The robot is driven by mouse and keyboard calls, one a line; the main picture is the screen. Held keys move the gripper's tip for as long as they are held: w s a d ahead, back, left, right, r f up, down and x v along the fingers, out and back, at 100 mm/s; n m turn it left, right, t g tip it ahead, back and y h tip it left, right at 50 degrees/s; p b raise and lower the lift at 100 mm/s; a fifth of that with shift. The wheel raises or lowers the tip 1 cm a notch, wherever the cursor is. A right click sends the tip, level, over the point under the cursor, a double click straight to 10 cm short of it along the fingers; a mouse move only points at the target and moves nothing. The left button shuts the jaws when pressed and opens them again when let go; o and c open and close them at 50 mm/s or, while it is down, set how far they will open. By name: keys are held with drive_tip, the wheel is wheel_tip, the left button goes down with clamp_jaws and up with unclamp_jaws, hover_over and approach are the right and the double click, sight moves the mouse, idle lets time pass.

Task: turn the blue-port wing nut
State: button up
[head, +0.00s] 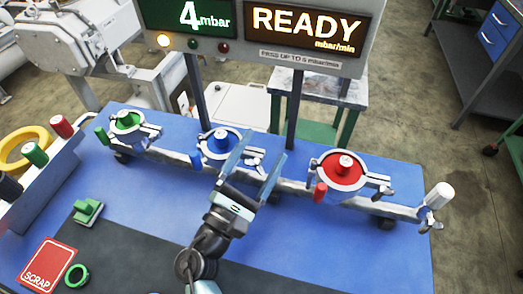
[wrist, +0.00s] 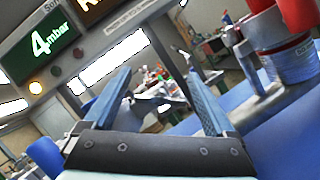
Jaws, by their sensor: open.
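The blue port (head: 216,146) stands in the middle of a grey manifold pipe, with a round blue cap and a metal clamp around it.
The red port (head: 340,172) is to the right and also shows in the wrist view (wrist: 290,58). The green port (head: 128,122) is to the left. A display panel (head: 255,28) reads 4 mbar and READY. A red SCRAP area (head: 46,264) lies front left. The blue bench front right is clear.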

drive_tip(key=c, duration=1.4)
drive_tip(key=shift+m, duration=0.4)
drive_tip(key=m+g, duration=0.1)
drive_tip(key=m, duration=0.1)
drive_tip(key=m+g+b, duration=0.1)
drive_tip(key=m, duration=0.1)
drive_tip(key=shift+d+f+h+b, duration=0.2)
drive_tip(key=shift+h+b, duration=0.1)
drive_tip(key=shift+h, duration=0.1)
drive_tip(key=m, duration=0.2)
drive_tip(key=m+g, duration=0.1)
drive_tip(key=m, duration=0.1)
drive_tip(key=shift+f+g+b, duration=0.15)
drive_tip(key=shift+g+b, duration=0.15)
drive_tip(key=m+g+y, duration=0.1)
drive_tip(key=m, duration=0.3)
drive_tip(key=shift+f, duration=0.2)
drive_tip(key=shift+f+m+g+y, duration=0.2)
drive_tip(key=shift+m+g+y, duration=0.45)
drive_tip(key=shift+m, duration=1.15)
